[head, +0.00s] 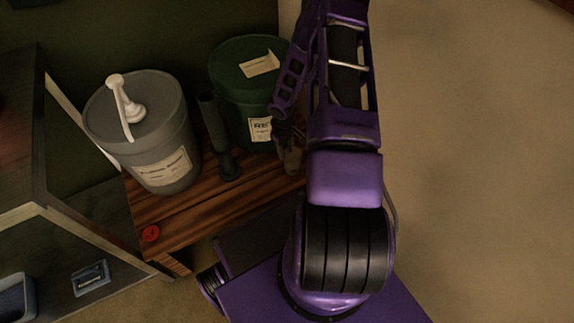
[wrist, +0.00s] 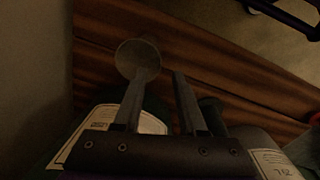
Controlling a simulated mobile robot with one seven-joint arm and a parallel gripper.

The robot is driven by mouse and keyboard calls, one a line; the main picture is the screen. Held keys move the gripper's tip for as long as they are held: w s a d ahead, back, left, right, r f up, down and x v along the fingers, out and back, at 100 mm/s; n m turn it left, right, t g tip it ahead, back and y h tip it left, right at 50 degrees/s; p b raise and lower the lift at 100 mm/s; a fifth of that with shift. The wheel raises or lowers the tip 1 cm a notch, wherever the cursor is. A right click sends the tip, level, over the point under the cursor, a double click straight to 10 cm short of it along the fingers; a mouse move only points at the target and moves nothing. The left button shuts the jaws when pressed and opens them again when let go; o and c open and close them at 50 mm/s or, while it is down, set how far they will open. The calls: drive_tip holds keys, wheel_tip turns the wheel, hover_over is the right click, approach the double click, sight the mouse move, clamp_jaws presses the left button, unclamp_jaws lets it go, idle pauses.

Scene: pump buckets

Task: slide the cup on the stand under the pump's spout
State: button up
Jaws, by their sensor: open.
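A grey bucket (head: 160,130) with a white pump (head: 124,105) on its lid stands at the left of the wooden stand (head: 170,215). The pump's spout hangs over the lid's front-left side. A small greyish cup (head: 292,160) is at the stand's right end, partly hidden by my gripper (head: 288,137). In the wrist view, the round cup (wrist: 138,58) is at the tip of the left finger, not between the fingers. Whether they touch I cannot tell. My gripper (wrist: 162,76) is open and empty, pointing down over the stand (wrist: 230,70).
A green bucket (head: 245,85) with paper labels stands behind my gripper. A red round piece (head: 151,233) lies at the stand's front left. The stand's front strip is mostly clear.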

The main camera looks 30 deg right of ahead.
drive_tip(key=b, duration=0.2)
approach(288, 173)
drive_tip(key=f, duration=0.5)
drive_tip(key=shift+w+d+f, duration=0.2)
drive_tip(key=shift+w+f, duration=0.05)
drive_tip(key=shift+w, duration=0.05)
clamp_jaws()
